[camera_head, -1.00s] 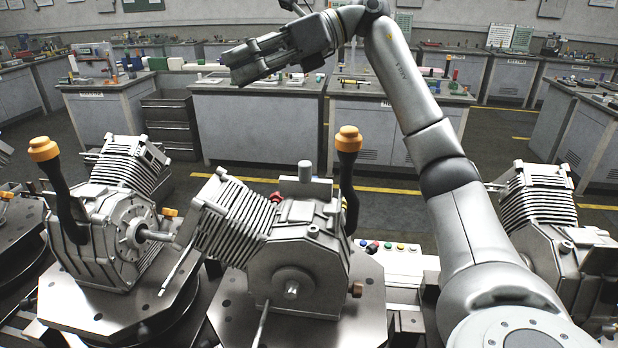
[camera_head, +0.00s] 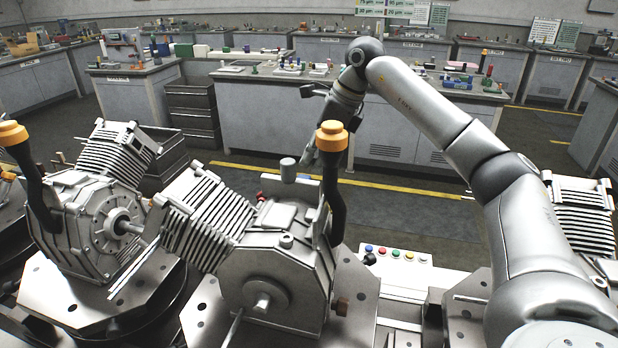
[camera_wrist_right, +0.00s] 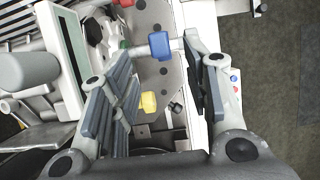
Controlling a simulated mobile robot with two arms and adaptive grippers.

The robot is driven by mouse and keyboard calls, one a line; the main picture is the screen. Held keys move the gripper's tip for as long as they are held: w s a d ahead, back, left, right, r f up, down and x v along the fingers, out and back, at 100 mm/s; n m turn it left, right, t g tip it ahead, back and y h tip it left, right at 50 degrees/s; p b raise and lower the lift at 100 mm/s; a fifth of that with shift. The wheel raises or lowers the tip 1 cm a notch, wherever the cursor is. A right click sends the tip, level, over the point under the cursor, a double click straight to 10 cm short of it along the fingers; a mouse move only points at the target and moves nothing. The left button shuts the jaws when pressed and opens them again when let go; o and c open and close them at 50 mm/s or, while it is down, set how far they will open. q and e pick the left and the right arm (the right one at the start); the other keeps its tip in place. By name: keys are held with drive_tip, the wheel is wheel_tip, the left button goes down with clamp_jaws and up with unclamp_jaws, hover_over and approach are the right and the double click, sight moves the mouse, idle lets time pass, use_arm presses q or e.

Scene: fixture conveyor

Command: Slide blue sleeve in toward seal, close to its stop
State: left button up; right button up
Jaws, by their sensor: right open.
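The blue sleeve (camera_wrist_right: 160,45) shows in the right wrist view as a small blue block on a thin pale rod across the top middle. In the head view I cannot make it out; it is hidden behind the engine. My right gripper (camera_head: 312,120) is behind the engine block (camera_head: 275,262), pointing down, partly covered by the orange-topped lever. In the right wrist view my right gripper (camera_wrist_right: 160,72) is open, its two fingers either side of the blue sleeve, with nothing gripped. I cannot single out the seal or the stop. My left gripper is out of view.
An orange-knobbed lever (camera_head: 333,165) stands close in front of my right gripper. A yellow block (camera_wrist_right: 148,102) and a green piece (camera_wrist_right: 125,44) lie near the fingers. A button panel (camera_head: 395,256) sits right of the engine. Another engine (camera_head: 95,215) stands left. Floor behind is clear.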

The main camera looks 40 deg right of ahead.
sight(305, 177)
drive_tip(key=x, duration=0.2)
drive_tip(key=p+x, duration=0.1)
drive_tip(key=x, duration=0.2)
drive_tip(key=shift+w+a, duration=0.15)
drive_tip(key=shift+a, duration=0.1)
drive_tip(key=x, duration=0.2)
drive_tip(key=shift+w+d+f+p, duration=0.1)
drive_tip(key=shift+d+f+p, duration=0.05)
drive_tip(key=shift+f+p, duration=0.25)
drive_tip(key=shift+f, duration=0.15)
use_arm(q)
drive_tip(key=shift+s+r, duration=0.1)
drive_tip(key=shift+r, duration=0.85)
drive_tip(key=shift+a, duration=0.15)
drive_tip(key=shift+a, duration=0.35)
use_arm(e)
clamp_jaws()
